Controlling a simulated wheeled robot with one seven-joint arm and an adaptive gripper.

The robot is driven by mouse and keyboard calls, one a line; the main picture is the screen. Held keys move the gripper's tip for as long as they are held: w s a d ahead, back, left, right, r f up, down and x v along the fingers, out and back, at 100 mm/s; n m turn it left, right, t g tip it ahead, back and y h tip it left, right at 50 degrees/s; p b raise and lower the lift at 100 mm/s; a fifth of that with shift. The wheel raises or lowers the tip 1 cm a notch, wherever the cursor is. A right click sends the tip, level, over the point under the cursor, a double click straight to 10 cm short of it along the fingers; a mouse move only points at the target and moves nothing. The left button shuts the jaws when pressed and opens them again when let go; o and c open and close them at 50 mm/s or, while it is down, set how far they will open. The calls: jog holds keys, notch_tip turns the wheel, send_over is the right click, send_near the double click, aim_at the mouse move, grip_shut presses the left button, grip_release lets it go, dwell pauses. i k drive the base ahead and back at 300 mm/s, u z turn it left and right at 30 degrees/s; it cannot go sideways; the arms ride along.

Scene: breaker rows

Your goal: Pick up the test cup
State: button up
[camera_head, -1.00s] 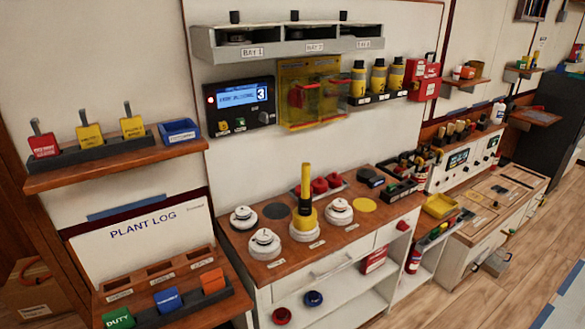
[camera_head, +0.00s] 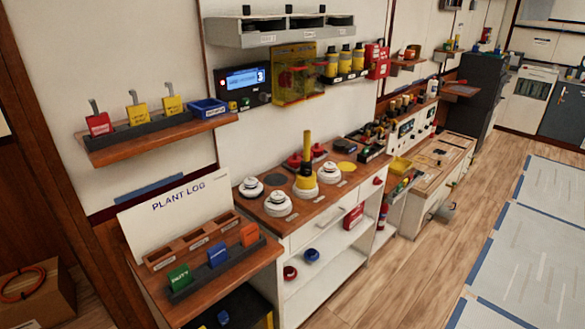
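A yellow tapered cup with a tall yellow handle (camera_head: 306,178), which looks like the test cup, stands upright on a white round base on the wooden counter (camera_head: 268,221). A dark band shows around its handle. White round detector-like units stand around it: one at the left (camera_head: 251,188), one in front (camera_head: 278,205) and one at the right (camera_head: 329,172). My gripper is not in view.
A white cabinet with open shelves (camera_head: 330,262) is under the counter. The plant log desk (camera_head: 160,280) with coloured tags is at the left. A wall shelf (camera_head: 160,143) holds upright tags and a blue bin (camera_head: 208,109). Wood floor (camera_head: 440,255) is clear; pale mats (camera_head: 530,260) lie right.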

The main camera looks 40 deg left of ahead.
aim_at(305, 177)
jog(key=u, duration=1.45)
